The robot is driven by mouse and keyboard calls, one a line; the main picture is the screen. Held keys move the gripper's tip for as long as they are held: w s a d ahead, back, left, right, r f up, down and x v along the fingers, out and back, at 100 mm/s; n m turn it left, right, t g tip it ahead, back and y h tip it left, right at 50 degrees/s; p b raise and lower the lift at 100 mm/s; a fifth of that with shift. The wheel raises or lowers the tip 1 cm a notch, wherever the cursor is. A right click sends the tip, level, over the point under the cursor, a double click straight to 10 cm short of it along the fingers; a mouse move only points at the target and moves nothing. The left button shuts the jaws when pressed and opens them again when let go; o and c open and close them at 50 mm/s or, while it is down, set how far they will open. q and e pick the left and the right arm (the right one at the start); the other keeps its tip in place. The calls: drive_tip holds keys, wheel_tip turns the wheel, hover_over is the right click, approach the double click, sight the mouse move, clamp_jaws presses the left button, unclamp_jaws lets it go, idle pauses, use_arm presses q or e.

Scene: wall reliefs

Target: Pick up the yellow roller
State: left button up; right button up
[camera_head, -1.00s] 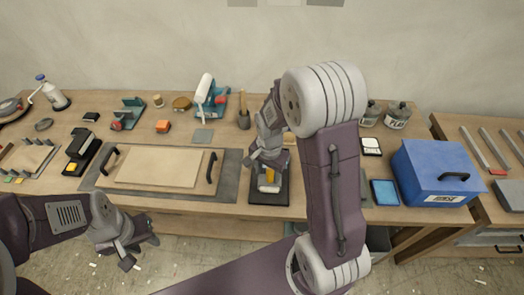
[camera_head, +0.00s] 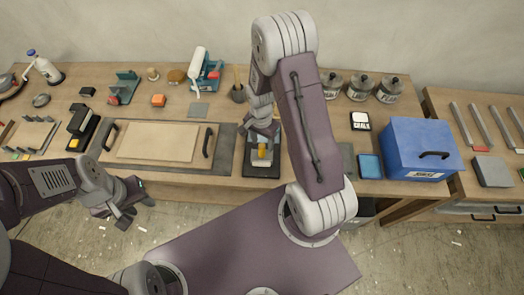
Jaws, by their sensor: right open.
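The yellow roller (camera_head: 262,152) lies on a dark tray (camera_head: 250,169) near the table's front edge, right of the wooden board. My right gripper (camera_head: 261,140) is directly above the roller, pointing down, with its fingers at or close to it. It is open, and it partly hides the roller; I cannot tell whether the fingers touch it. My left gripper (camera_head: 124,212) hangs in front of the table at the lower left, away from the roller. Its fingertips look apart, with nothing between them.
A wooden board with two black handles (camera_head: 157,141) lies left of the tray. A blue box (camera_head: 420,147) and a blue pad (camera_head: 370,166) are at the right. Several jars (camera_head: 359,87) and tools line the back.

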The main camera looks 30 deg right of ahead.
sight(262, 150)
drive_tip(key=f, duration=0.1)
drive_tip(key=f+p, duration=0.1)
drive_tip(key=f, duration=0.2)
drive_tip(key=shift+s+a+f+p, duration=0.25)
drive_tip(key=shift+s+f+p, duration=0.05)
drive_tip(key=shift+f+p, duration=0.1)
drive_tip(key=shift+w+d+f, duration=0.1)
drive_tip(key=shift+f, duration=0.1)
drive_tip(key=shift+r, duration=0.1)
clamp_jaws()
